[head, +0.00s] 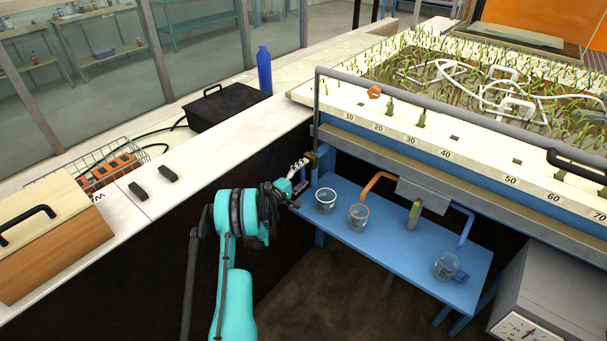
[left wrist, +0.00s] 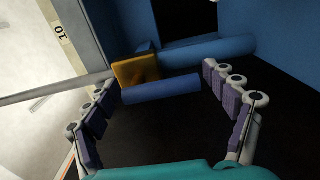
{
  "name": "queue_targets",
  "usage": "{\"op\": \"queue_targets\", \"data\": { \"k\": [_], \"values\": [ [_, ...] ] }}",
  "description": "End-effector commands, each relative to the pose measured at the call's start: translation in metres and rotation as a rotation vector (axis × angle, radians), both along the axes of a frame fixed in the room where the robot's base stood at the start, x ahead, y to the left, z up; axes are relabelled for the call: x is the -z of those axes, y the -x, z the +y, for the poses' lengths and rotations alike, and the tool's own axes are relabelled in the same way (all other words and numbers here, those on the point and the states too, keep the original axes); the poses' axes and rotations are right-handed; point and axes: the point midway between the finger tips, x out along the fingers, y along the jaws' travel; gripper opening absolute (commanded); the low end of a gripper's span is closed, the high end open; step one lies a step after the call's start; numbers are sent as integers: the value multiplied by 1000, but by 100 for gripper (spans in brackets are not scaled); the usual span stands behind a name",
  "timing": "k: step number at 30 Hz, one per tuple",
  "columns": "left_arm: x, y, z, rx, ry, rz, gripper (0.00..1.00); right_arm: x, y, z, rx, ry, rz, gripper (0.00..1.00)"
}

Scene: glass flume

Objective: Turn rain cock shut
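A small yellow-brown block (head: 311,160) sits at the near left corner of the flume, by a thin grey upright; it appears to be the rain cock's body. In the left wrist view the block (left wrist: 135,70) has a blue bar (left wrist: 162,89) beside it, which may be its lever. My left gripper (head: 302,176) is close to this corner. In the left wrist view its fingers (left wrist: 160,78) are spread apart, with the bar across the space between them and no clear contact. The cock's far side is hidden. My right gripper is not seen.
A blue bench (head: 400,250) below the flume holds glass beakers (head: 325,200). The flume's white numbered rim (head: 465,160) is above it. A white counter (head: 190,165) with a black box (head: 226,105) and blue bottle (head: 264,70) lies left. A grey dial box (head: 550,290) stands lower right.

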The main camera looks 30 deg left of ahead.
Motion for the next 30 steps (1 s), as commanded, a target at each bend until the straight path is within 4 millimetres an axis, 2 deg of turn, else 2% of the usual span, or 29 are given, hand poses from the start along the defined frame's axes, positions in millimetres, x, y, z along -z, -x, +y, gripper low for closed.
{"op": "queue_targets", "data": {
  "k": [9, 13, 24, 30],
  "values": [
    [0, 1, 1, -1, 2, 0, 91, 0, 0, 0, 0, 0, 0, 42],
    [0, 12, 3, -4, 2, 0, 91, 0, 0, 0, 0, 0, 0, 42],
    [0, 88, 9, -4, 2, 0, 91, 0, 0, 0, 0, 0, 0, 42],
    [0, 114, 10, -2, 2, 0, 91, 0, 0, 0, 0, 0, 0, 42]
  ]
}}
